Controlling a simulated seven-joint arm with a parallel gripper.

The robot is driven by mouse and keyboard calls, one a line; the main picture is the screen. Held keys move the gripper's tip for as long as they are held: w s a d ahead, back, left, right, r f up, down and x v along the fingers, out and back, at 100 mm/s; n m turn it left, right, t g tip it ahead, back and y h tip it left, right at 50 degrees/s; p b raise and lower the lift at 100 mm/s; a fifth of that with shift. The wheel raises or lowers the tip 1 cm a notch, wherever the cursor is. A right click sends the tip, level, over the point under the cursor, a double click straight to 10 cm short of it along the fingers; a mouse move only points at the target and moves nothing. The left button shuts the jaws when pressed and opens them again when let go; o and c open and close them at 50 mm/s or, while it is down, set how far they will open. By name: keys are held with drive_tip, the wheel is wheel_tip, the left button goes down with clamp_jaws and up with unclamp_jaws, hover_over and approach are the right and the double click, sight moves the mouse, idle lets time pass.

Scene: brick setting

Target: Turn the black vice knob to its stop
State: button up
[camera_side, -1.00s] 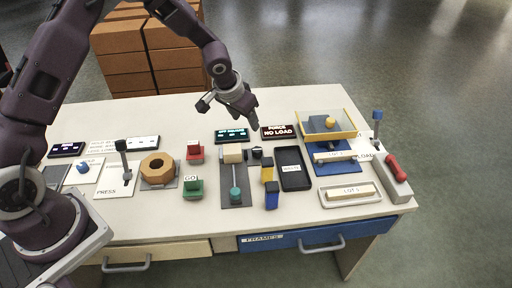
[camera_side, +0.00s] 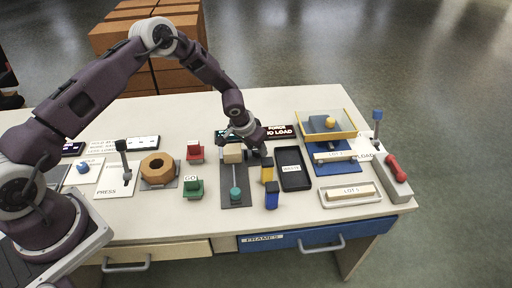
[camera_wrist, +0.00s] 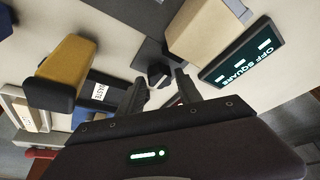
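The black vice knob (camera_wrist: 158,74) shows in the wrist view, at the end of the dark vice part beside the pale block (camera_wrist: 207,28). My gripper (camera_wrist: 158,90) is open, with one finger on either side of the knob's near side in that view. I cannot tell whether the fingers touch it. In the side view my gripper (camera_side: 260,150) is low over the table, just right of the pale block (camera_side: 233,153), and mostly hides the knob.
The lit OFF SQUARE display (camera_wrist: 243,62) lies close to the block. A teal-knobbed rod (camera_side: 235,193) lies in front. A yellow-rimmed bin (camera_side: 340,135) is at right.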

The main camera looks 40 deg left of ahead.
clamp_jaws()
drive_tip(key=m, duration=0.2)
drive_tip(key=m+h, duration=0.1)
drive_tip(key=shift+a+m+h, duration=0.15)
drive_tip(key=shift+m+h, duration=0.15)
drive_tip(key=shift+m, duration=0.1)
drive_tip(key=m+h, duration=0.1)
drive_tip(key=m, duration=0.1)
drive_tip(key=m+g, duration=0.1)
drive_tip(key=m, duration=0.2)
drive_tip(key=shift+w+a+h, duration=0.1)
drive_tip(key=shift+w+h, duration=0.05)
drive_tip(key=shift+h, duration=0.25)
drive_tip(key=m+g, duration=0.1)
drive_tip(key=m, duration=0.2)
drive_tip(key=m+g, duration=0.1)
drive_tip(key=m, duration=0.2)
drive_tip(key=shift+w+h, duration=0.1)
drive_tip(key=shift+h, duration=0.3)
drive_tip(key=shift+w+m+g, duration=0.1)
drive_tip(key=shift+m+g, duration=0.9)
drive_tip(key=shift+m, duration=1.2)
